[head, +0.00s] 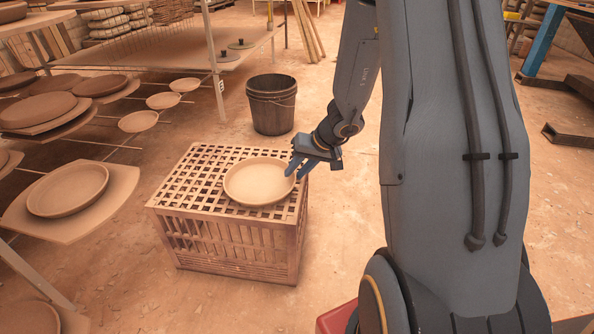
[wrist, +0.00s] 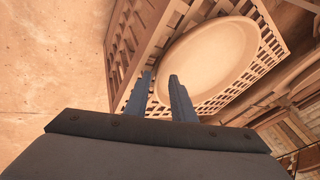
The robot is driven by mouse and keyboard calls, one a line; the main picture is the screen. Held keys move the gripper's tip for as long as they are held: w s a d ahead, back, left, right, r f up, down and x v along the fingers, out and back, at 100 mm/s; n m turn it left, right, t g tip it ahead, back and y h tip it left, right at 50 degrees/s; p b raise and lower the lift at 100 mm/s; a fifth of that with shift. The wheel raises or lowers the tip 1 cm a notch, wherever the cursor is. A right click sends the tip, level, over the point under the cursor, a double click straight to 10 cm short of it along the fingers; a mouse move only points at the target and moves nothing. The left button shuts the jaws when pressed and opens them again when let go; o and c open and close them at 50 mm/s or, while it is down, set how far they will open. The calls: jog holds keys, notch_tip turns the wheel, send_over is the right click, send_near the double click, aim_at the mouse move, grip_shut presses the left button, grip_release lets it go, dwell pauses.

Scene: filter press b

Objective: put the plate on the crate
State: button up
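The plate (head: 259,181) is a round, shallow, pale clay dish. It lies level on the slatted top of the crate (head: 187,186), toward its right side, and appears to rest on it. My gripper (head: 298,170) is at the plate's right rim, pointing down and to the left. In the wrist view, my two fingers (wrist: 160,75) stand apart with a gap between them, at the near edge of the plate (wrist: 208,62). The rim passes close to the fingertips; whether they touch it I cannot tell. The crate's lattice (wrist: 262,68) shows around the plate.
A dark bucket (head: 272,104) stands on the floor behind the crate. At left, a rack holds boards with several clay plates, the nearest plate (head: 67,190) close to the crate.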

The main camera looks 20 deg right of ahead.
jog(key=p+v, duration=0.5)
jog(key=v, duration=0.7)
jog(key=s+a+r+n+g+y, duration=0.1)
jog(key=s+a+r, duration=0.15)
jog(key=a, duration=0.55)
jog(key=s+a+r+n+g, duration=0.1)
jog(key=s+a+r+n, duration=0.15)
jog(key=a, duration=0.55)
jog(key=s+a+r+n+g+y, duration=0.1)
jog(key=s+a+r, duration=0.15)
jog(key=a, duration=0.55)
jog(key=s+a+r+n+h, duration=0.1)
jog(key=s+a+r, duration=0.1)
jog(key=s, duration=0.5)
jog(key=s+a+r+n+g+h, duration=0.1)
jog(key=s+a+r+n, duration=0.1)
jog(key=s+a, duration=0.3)
jog(key=s+a+r+n+g+h, duration=0.1)
jog(key=s+a+r, duration=0.1)
jog(key=s, duration=0.7)
jog(key=shift+s+a+r+b, duration=0.2)
jog(key=shift+a+r+b, duration=0.1)
jog(key=shift+a, duration=0.5)
